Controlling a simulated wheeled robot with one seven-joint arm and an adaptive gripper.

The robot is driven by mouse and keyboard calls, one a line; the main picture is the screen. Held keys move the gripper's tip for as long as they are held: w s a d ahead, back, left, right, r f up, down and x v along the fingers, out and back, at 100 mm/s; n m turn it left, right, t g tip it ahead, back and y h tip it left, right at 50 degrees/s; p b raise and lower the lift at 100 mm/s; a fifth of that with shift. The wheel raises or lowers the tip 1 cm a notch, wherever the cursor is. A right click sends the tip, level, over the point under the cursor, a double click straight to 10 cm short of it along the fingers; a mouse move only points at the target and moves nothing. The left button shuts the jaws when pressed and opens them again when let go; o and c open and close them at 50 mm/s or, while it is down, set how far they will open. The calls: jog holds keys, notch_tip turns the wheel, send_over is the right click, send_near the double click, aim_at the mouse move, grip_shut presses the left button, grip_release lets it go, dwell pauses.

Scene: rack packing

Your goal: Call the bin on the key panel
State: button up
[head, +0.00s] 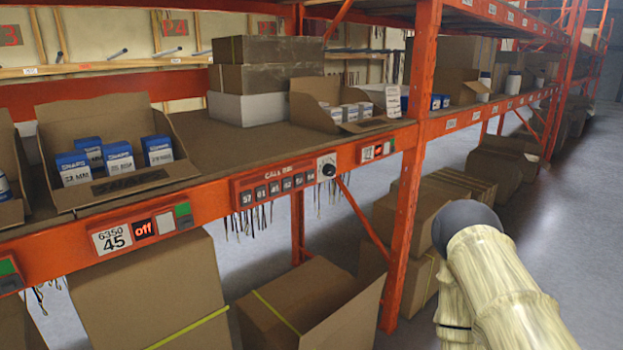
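The key panel (278,176) is a red box headed "CALL BIN", fixed to the orange shelf beam in the middle of the head view. It has a row of several dark numbered keys (275,191); the digits are small and only partly legible. A white plate with a black round knob (328,169) sits at its right end. Left of it, a bin tag (111,238) reads "6350 45" beside a red display (144,228) reading "off" and a green patch. My arm shows at the lower right, apart from the panel. My gripper is not in view.
An open carton with blue-and-white boxes (118,158) stands on the shelf at left. Another open carton (320,103) stands further right. An orange upright (412,160) stands between the panel and my arm. Large cartons (153,291) fill the space below the beam. Grey floor is clear at right.

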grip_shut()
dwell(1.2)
